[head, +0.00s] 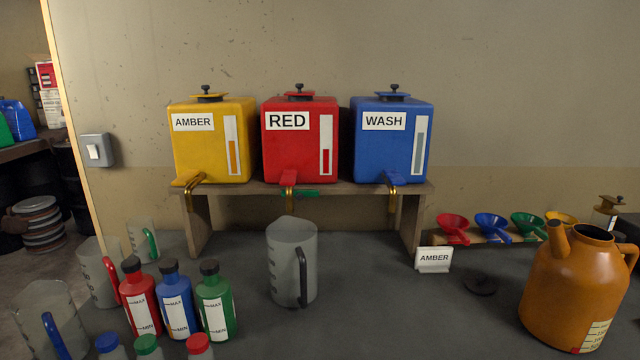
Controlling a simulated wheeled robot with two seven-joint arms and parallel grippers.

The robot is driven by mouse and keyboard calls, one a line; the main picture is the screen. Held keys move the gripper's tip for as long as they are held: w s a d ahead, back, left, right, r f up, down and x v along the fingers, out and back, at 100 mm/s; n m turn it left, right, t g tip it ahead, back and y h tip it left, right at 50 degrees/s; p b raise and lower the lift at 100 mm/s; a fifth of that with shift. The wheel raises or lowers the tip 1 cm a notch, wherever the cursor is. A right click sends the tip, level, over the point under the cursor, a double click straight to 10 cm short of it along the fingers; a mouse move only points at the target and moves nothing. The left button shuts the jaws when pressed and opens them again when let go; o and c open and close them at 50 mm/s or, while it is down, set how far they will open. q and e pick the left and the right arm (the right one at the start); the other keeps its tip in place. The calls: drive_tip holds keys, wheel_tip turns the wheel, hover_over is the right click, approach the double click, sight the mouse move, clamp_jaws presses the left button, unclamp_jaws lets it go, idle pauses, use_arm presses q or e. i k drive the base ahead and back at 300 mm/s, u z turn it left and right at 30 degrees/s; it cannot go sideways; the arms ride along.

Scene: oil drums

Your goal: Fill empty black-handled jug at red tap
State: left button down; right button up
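The black-handled jug (290,255) stands upright on the dark bench in the head view, in front of the shelf and below the red tank. It is grey and see-through, its black handle is on the right, and no liquid shows in it. The red tank (300,150) is labelled RED and has a level strip on its front. The jug looks nearer to me than the tap. Neither of my grippers is in view.
Amber (210,155) and blue WASH (390,150) tanks flank the red one on a wooden shelf (340,189). Bottles (175,300) and other jugs (97,275) crowd the left. An orange can (565,285) and AMBER sign (434,259) stand right.

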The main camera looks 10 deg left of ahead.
sight(289, 175)
drive_tip(key=k, duration=0.6)
drive_tip(key=z, duration=0.6)
drive_tip(key=i, duration=1.1)
drive_tip(key=u, duration=0.65)
